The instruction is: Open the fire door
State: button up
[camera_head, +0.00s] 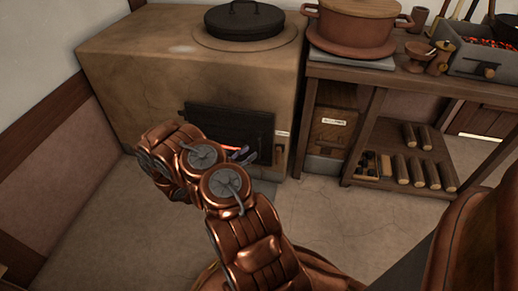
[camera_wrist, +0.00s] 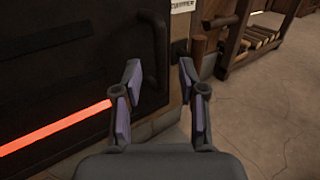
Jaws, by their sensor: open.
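The fire door (camera_head: 232,122) is a dark panel low in the front of the clay stove, and it looks closed. In the wrist view the dark door (camera_wrist: 60,60) fills the left side. An upright dark bar handle (camera_wrist: 163,60) stands near its right edge. My gripper (camera_wrist: 160,75) is open and empty, with the handle showing between its fingertips in the picture. I cannot tell how far ahead the handle is. In the head view my gripper (camera_head: 243,154) is in front of the door, and my arm hides the door's lower left part and the handle.
A red glowing strip (camera_wrist: 55,128) crosses the door's lower part. A brown peg-like piece (camera_wrist: 198,52) is right of the handle. The stove (camera_head: 130,75) carries a black lidded pan (camera_head: 244,20). A wooden bench (camera_head: 400,85) with logs stands right. Floor (camera_head: 350,225) is clear.

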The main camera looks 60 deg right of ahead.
aim_at(258, 147)
jog(key=shift+b+x, duration=0.9)
jog(key=shift+x, duration=2.25)
jog(key=shift+c, duration=0.2)
grip_shut()
